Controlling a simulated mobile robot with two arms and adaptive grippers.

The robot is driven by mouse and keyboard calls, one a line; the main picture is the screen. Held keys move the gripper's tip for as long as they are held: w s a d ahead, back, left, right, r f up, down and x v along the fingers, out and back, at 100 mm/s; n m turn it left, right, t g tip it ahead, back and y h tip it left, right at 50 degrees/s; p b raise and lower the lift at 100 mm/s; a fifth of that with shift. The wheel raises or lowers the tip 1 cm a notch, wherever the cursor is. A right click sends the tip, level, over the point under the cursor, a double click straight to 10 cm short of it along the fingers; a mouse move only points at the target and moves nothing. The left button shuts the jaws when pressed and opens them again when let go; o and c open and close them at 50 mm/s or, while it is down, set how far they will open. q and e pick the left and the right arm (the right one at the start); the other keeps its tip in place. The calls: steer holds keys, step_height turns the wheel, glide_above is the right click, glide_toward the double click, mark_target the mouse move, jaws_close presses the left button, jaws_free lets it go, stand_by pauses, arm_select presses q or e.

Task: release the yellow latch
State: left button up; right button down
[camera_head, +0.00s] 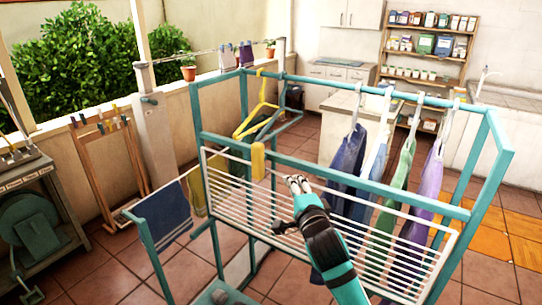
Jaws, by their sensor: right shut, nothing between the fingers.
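The yellow latch (258,161) is a small upright yellow piece on the near side of the teal drying rack (345,178), at the top edge of its white wire shelf (232,203). My right gripper (296,181) comes in from the lower right on a black and teal arm. Its fingers are shut and empty, and point up and away in front of the wire shelf. In the picture it is a little right of and below the latch, with a visible gap between them. My left gripper is not in view.
Yellow and teal hangers (257,112) and several garments, including a purple one (424,182), hang from the rack. A blue towel (165,212) hangs at the left. A wooden frame (103,165) leans by the wall.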

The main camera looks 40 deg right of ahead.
mark_target(260, 160)
steer(key=shift+w, duration=0.1)
steer(key=shift+w, duration=0.1)
steer(key=a+p+x, duration=0.1)
steer(key=p+x, duration=0.1)
steer(key=x, duration=0.4)
steer(key=w+a+p+x, duration=0.1)
steer(key=p+x, duration=0.2)
steer(key=x, duration=0.3)
steer(key=shift+w+a, duration=0.25)
steer(key=shift+w, duration=0.1)
steer(key=shift+f, duration=0.1)
